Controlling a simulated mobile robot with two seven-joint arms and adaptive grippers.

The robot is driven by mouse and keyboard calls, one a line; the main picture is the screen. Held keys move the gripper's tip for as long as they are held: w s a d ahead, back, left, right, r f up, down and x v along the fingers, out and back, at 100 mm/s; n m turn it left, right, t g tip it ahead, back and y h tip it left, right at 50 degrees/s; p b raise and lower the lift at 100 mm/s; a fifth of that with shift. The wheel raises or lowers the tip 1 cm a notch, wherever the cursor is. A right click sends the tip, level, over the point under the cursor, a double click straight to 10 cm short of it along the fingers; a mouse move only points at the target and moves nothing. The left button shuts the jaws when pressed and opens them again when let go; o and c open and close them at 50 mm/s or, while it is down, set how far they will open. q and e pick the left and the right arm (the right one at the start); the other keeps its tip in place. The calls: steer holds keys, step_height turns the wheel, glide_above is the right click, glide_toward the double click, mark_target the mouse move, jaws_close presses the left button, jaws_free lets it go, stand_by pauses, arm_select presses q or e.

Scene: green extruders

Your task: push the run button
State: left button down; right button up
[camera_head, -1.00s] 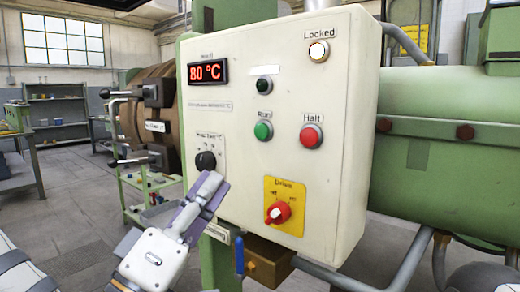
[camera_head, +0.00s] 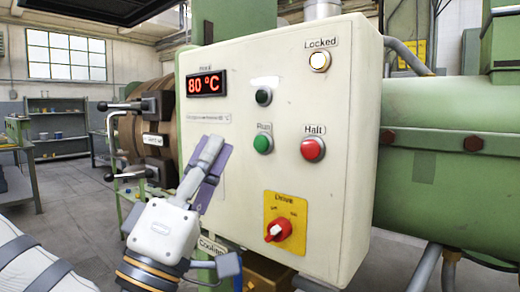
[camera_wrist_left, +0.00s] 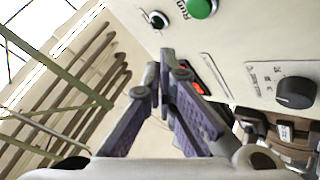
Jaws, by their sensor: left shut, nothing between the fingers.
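The green Run button (camera_head: 263,145) is on the cream control panel (camera_head: 335,190), left of the red Halt button (camera_head: 312,149). My left gripper (camera_head: 213,146) is shut and empty, its fingers pointing up in front of the panel's left part. In the head view its tips are left of the Run button, at about its height. In the left wrist view the Run button (camera_wrist_left: 202,8) is at the top edge, beyond and to the right of the closed fingertips (camera_wrist_left: 160,70). I see no contact with it. My right gripper is not in view.
The panel also bears a display reading 80 °C (camera_head: 206,83), a lit Locked lamp (camera_head: 319,61), a dark button (camera_head: 263,96) and a red Drive knob (camera_head: 278,231). A black knob (camera_wrist_left: 296,92) shows in the left wrist view. A green machine body (camera_head: 450,160) stands right.

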mark_target(261, 144)
arm_select(q)
steer(key=shift+w+d+b, duration=0.2)
steer(key=shift+w+d, duration=0.5)
steer(key=shift+w, duration=0.25)
steer(key=shift+w+d+b, duration=0.2)
steer(key=shift+w+d, duration=0.45)
steer(key=shift+w, duration=0.3)
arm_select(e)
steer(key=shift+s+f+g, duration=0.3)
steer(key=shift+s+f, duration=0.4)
arm_select(q)
steer(key=shift+w+d, duration=0.1)
steer(key=shift+w+d, duration=0.2)
steer(key=shift+w, duration=0.05)
